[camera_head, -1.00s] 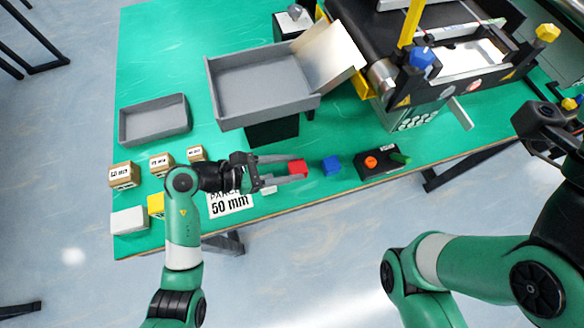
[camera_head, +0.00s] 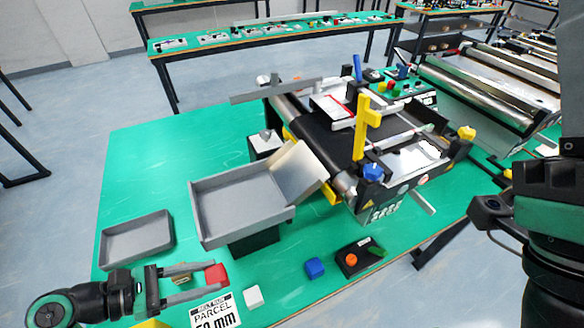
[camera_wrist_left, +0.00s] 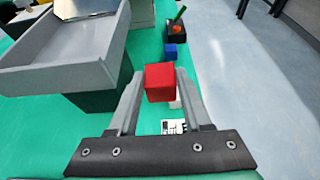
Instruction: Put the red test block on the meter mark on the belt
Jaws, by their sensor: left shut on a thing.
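The red test block (camera_head: 216,274) is held between the fingertips of my left gripper (camera_head: 203,278), at the lower left of the head view. In the left wrist view the red block (camera_wrist_left: 159,82) sits between the two grey fingers, which are shut on it. It appears raised above the green table. The conveyor's black belt (camera_head: 325,138) lies up and to the right, well apart from the gripper. I cannot make out the meter mark clearly. My right gripper does not show; only dark parts of my right arm stand at the right edge.
A large grey tray (camera_head: 246,217) with a sloped metal chute (camera_head: 298,172) stands between gripper and conveyor. A smaller grey tray (camera_head: 138,262) is at left. A blue block (camera_head: 314,267), white block (camera_head: 253,297), control box (camera_head: 358,258) and printed card (camera_head: 214,314) are near the front edge.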

